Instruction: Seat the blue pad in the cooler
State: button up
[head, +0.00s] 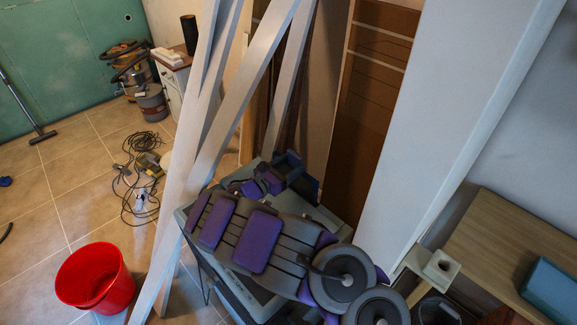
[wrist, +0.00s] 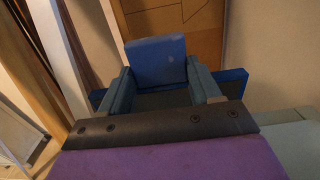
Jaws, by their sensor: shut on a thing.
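The blue pad (wrist: 158,62) stands upright beyond my gripper (wrist: 163,85) in the wrist view, between its two blue-grey fingers. The gripper is shut on it. In the head view my gripper (head: 285,176) is at the far end of my purple and grey arm, where dark blue parts show; pad and fingers are hard to tell apart there. A grey box-like thing (head: 233,292), perhaps the cooler, stands under my arm, mostly hidden by it. A pale grey-green surface (wrist: 290,150) shows at the lower right in the wrist view. I cannot tell whether the pad touches anything below.
White beams (head: 185,185) lean close to the left of my arm. A brown panel (head: 372,95) and white board (head: 440,120) stand behind. A red bucket (head: 95,278) and tangled cable (head: 140,175) lie left. A wooden table (head: 500,245) with a blue box (head: 551,289) is right.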

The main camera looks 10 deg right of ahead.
jog(key=shift+f+b, duration=1.8)
jog(key=shift+f, duration=1.35)
jog(key=o, duration=1.3)
jog(key=shift+c, duration=0.2)
jog(key=p+v, duration=0.3)
jog(key=v, duration=1.3)
jog(key=shift+a+f, duration=0.1)
jog(key=shift+a, duration=0.25)
jog(key=shift+s+a+p, duration=0.2)
jog(key=shift+s+p, duration=0.1)
jog(key=shift+s, duration=0.1)
jog(key=shift+a, duration=0.1)
jog(key=shift+s, duration=0.1)
